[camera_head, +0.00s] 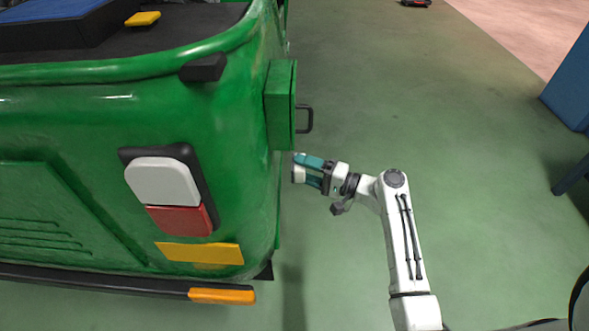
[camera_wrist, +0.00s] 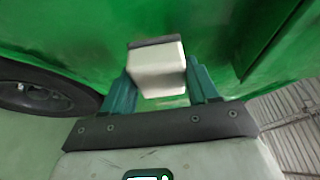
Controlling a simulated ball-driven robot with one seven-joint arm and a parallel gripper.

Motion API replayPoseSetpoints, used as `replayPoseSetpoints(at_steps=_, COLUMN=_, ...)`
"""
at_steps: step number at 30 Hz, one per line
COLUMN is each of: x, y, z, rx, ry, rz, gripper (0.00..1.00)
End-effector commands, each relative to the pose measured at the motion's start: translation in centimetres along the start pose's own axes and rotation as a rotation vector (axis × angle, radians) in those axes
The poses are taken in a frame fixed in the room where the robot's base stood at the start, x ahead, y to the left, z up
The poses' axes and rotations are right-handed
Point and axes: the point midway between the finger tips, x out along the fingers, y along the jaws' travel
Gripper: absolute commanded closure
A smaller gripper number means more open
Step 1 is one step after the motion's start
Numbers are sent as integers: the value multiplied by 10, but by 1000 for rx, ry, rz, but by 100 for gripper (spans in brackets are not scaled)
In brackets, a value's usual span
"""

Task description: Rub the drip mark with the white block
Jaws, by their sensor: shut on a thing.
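The white block (camera_wrist: 157,75) sits between the teal fingers of my gripper (camera_wrist: 160,88) in the wrist view. Its far edge carries a dark strip. In the head view, my gripper (camera_head: 303,174) is beside the right flank of the green rickshaw (camera_head: 230,120), below the green side box, with the block's pale end (camera_head: 297,173) toward the body. The green body panel (camera_wrist: 95,35) fills the top of the wrist view behind the block. I cannot tell whether the block touches it. I cannot make out the drip mark clearly; the flank is mostly hidden in the head view.
A green box with a black handle (camera_head: 304,118) juts out above my gripper. A dark wheel (camera_wrist: 45,92) is at left in the wrist view. Green floor (camera_head: 480,130) is open to the right, with a blue object (camera_head: 575,85) at the far right.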

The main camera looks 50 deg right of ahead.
Motion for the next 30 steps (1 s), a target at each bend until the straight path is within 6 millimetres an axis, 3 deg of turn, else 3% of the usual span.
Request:
replayPoseSetpoints(at_steps=5, x=-10, y=0, z=-4, rx=-1, ry=2, rz=0, gripper=65)
replayPoseSetpoints(at_steps=17, x=-13, y=0, z=-6, rx=-1, ry=3, rz=0, gripper=65)
replayPoseSetpoints(at_steps=30, x=-38, y=0, z=-16, rx=-1, ry=2, rz=-1, gripper=65)
